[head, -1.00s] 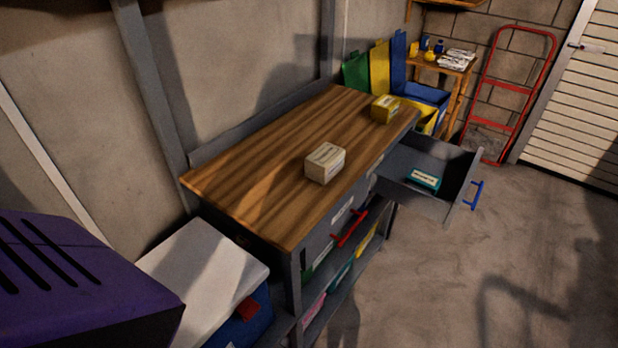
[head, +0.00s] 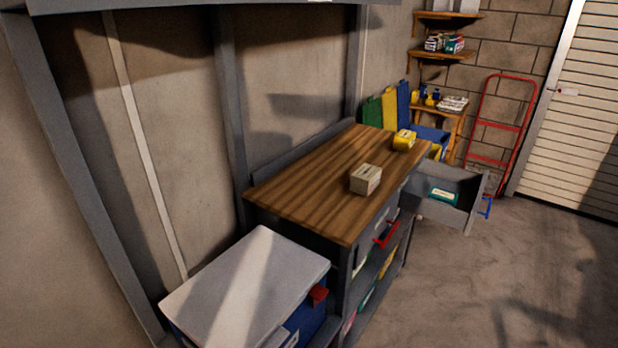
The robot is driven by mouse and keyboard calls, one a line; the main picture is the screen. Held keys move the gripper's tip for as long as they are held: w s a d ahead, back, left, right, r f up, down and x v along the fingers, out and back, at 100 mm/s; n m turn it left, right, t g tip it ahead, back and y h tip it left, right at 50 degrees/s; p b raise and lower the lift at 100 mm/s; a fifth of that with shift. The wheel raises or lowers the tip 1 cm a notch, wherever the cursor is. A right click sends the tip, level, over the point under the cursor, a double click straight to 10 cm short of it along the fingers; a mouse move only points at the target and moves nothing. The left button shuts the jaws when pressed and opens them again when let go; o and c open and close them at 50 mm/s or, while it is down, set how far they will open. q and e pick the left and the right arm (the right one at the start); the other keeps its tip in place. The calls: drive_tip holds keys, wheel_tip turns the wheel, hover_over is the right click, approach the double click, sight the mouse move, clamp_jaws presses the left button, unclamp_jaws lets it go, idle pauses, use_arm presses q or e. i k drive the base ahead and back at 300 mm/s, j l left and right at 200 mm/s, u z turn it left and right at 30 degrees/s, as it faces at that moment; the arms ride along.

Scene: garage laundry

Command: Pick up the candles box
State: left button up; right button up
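Three small boxes could be the candles box, and their labels are too small to read. A cream box (head: 366,179) sits on the wooden workbench top (head: 310,185), near its front edge. A yellow box (head: 404,140) sits at the bench's far right end. A teal box (head: 443,196) lies inside the open grey drawer (head: 463,212). Neither of my grippers shows in the head view.
A white-lidded blue cooler (head: 245,285) stands at the near end of the bench. The open drawer with a blue handle (head: 487,207) juts into the floor space. A red hand truck (head: 503,125) leans at the back wall. The concrete floor (head: 450,290) at right is clear.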

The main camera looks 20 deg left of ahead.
sight(364, 180)
drive_tip(key=i+u, duration=0.1)
drive_tip(key=u, duration=0.35)
drive_tip(key=l+u, duration=0.1)
drive_tip(key=u, duration=0.35)
drive_tip(key=i+l+u, duration=0.1)
drive_tip(key=u, duration=0.35)
drive_tip(key=i+l, duration=0.15)
drive_tip(key=l, duration=0.25)
drive_tip(key=i+l, duration=0.1)
drive_tip(key=l, duration=0.25)
drive_tip(key=i+l, duration=0.15)
drive_tip(key=l, duration=0.25)
drive_tip(key=i+l, duration=0.1)
drive_tip(key=l, duration=0.3)
drive_tip(key=i+l, duration=0.15)
drive_tip(key=l, duration=0.25)
drive_tip(key=i+l, duration=0.1)
drive_tip(key=l, duration=0.25)
drive_tip(key=i+l, duration=0.15)
drive_tip(key=l, duration=0.25)
drive_tip(key=k+l+z, duration=0.1)
drive_tip(key=k+l, duration=0.3)
drive_tip(key=i+l, duration=0.15)
drive_tip(key=i, duration=0.25)
